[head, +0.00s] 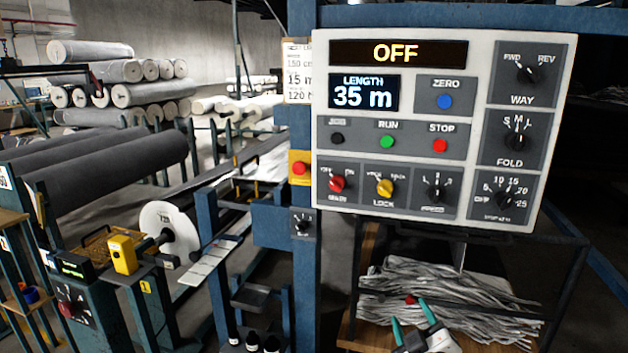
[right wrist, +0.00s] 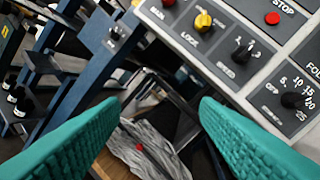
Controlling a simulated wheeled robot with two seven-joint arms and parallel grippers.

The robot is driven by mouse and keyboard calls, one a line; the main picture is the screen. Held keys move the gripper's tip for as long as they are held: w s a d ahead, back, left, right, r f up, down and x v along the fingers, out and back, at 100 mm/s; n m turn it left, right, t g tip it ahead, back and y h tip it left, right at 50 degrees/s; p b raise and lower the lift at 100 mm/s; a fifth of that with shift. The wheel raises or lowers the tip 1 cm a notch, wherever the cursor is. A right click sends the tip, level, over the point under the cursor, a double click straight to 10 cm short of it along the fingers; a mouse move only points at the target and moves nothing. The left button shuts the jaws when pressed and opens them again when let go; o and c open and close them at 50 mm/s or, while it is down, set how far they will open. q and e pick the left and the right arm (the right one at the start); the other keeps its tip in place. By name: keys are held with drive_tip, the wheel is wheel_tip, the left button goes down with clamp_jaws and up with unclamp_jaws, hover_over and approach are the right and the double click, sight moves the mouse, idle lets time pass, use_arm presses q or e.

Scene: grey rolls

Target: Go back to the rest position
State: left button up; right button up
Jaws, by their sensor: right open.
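My right gripper (head: 413,320) is low in the head view, below the control panel (head: 481,214) and in front of the folded grey cloth (head: 440,285). Its two green fingers stand wide apart. In the right wrist view my right gripper (right wrist: 160,105) is open with nothing between its fingers; the cloth (right wrist: 160,160) shows beyond them. The panel reads OFF and LENGTH 35 m. My left gripper is in neither view.
A blue post (head: 303,260) with a red button (head: 300,168) stands left of the panel. A dark frame surrounds the cloth. At left are dark rolls (head: 100,165), a white-ended reel (head: 170,225) and a yellow box (head: 122,254). Pale rolls (head: 130,93) are stacked behind.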

drive_tip(key=s+f+m+g, duration=0.1)
drive_tip(key=s+f+g, duration=0.25)
drive_tip(key=f, duration=0.95)
drive_tip(key=s+f+m+g, duration=0.15)
drive_tip(key=s+f, duration=0.35)
drive_tip(key=f, duration=0.8)
drive_tip(key=s+f+g, duration=0.3)
drive_tip(key=s+f, duration=0.2)
drive_tip(key=f, duration=0.7)
drive_tip(key=s+d+f+m+g, duration=0.15)
drive_tip(key=s+f+g, duration=0.25)
drive_tip(key=s+f, duration=0.95)
drive_tip(key=s+d+f+m+g, duration=0.1)
drive_tip(key=s+f, duration=0.3)
drive_tip(key=s, duration=0.8)
drive_tip(key=s+d+f+m+g, duration=0.1)
drive_tip(key=s+f+g, duration=0.3)
drive_tip(key=s, duration=0.8)
drive_tip(key=shift+s+d+h, duration=0.3)
drive_tip(key=shift+s, duration=0.1)
drive_tip(key=shift+c, duration=0.2)
